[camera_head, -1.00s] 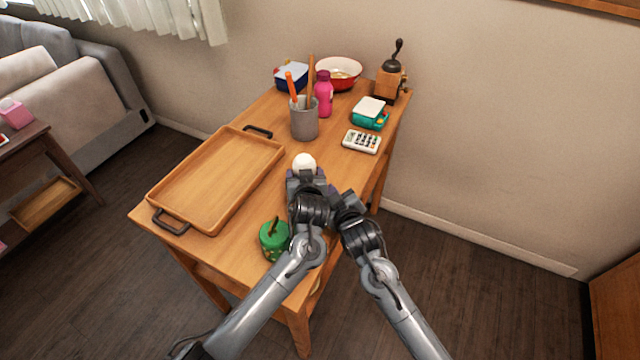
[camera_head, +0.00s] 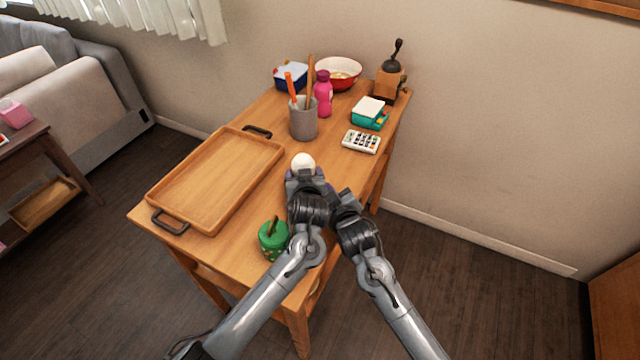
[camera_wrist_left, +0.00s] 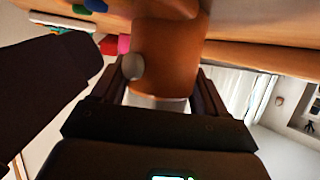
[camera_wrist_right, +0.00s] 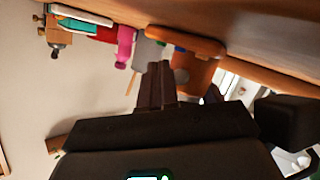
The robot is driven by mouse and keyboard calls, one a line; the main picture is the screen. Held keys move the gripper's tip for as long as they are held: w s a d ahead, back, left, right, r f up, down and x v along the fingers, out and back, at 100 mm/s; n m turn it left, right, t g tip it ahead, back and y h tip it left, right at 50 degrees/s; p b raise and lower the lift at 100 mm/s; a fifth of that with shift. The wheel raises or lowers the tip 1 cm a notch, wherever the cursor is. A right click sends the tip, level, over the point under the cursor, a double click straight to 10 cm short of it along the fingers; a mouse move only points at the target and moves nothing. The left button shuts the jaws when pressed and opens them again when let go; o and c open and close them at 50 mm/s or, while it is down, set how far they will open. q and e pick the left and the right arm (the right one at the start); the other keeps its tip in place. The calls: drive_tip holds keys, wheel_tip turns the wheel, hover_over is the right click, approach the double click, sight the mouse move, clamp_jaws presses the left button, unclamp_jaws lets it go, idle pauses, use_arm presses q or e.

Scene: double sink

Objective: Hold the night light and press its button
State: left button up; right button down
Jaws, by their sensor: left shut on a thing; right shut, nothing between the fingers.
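The night light has a white dome (camera_head: 303,162) that shows just past my left gripper (camera_head: 303,178) in the head view. The left wrist view shows its orange-brown body (camera_wrist_left: 175,50) between the fingers of my left gripper (camera_wrist_left: 160,92), with a round grey button (camera_wrist_left: 132,67) on its side. My left gripper is shut on the night light. My right gripper (camera_head: 335,197) is shut and empty, close beside the left one. In the right wrist view its closed fingertips (camera_wrist_right: 155,78) are near the night light (camera_wrist_right: 203,74); whether they touch the button cannot be told.
A wooden tray (camera_head: 151,194) lies to the left. A green jar (camera_head: 272,242) stands near the left forearm. A grey pencil cup (camera_head: 304,124), pink bottle (camera_head: 323,95), calculator (camera_head: 361,141), teal box (camera_head: 370,114), red bowl (camera_head: 338,85) and coffee grinder (camera_head: 390,80) stand farther back.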

drive_tip(key=shift+w+a+r, duration=0.1)
drive_tip(key=shift+w+a, duration=0.35)
drive_tip(key=shift+a, duration=0.1)
idle(0.9)
drive_tip(key=shift+d, duration=0.15)
idle(0.5)
drive_tip(key=shift+s+d, duration=0.5)
drive_tip(key=shift+d, duration=0.4)
drive_tip(key=shift+d+f, duration=0.1)
drive_tip(key=shift+f, duration=0.1)
drive_tip(key=shift+s+d, duration=0.1)
drive_tip(key=shift+s, duration=0.05)
drive_tip(key=shift+s+d+r, duration=0.1)
drive_tip(key=shift+s+d, duration=0.6)
drive_tip(key=shift+d, duration=0.2)
drive_tip(key=shift+s+d, duration=0.65)
drive_tip(key=shift+d, duration=0.2)
idle(0.9)
